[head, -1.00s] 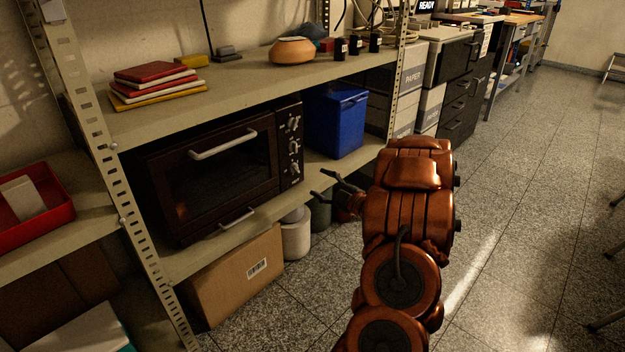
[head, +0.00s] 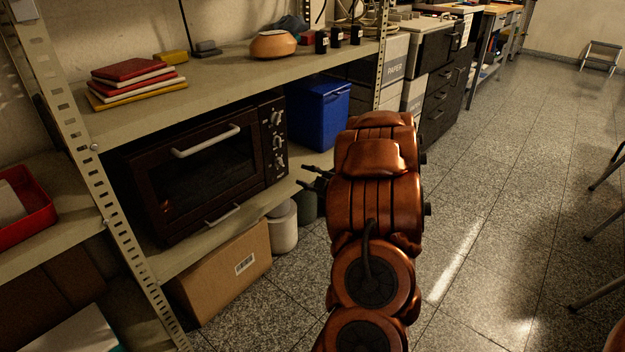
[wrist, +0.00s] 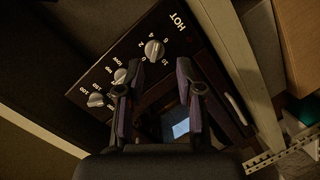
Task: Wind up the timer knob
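The dark toaster oven (head: 205,170) stands on the middle shelf, with a column of three silver knobs on its right-hand panel. In the wrist view, the knob ringed by numbers up to 10 (wrist: 154,48), beside the word HOT, looks like the timer knob. The middle knob (wrist: 121,75) and a knob with larger numbers (wrist: 95,99) sit in line with it. My gripper (head: 305,177) is just right of the oven's panel, pointing left. In the wrist view my gripper (wrist: 160,68) is open, its fingers spread and empty. Contact with a knob is not visible.
A blue bin (head: 318,115) stands right of the oven, behind my arm. A perforated shelf post (head: 118,220) rises at the left. A cardboard box (head: 225,275) and a pale canister (head: 283,228) sit below the oven.

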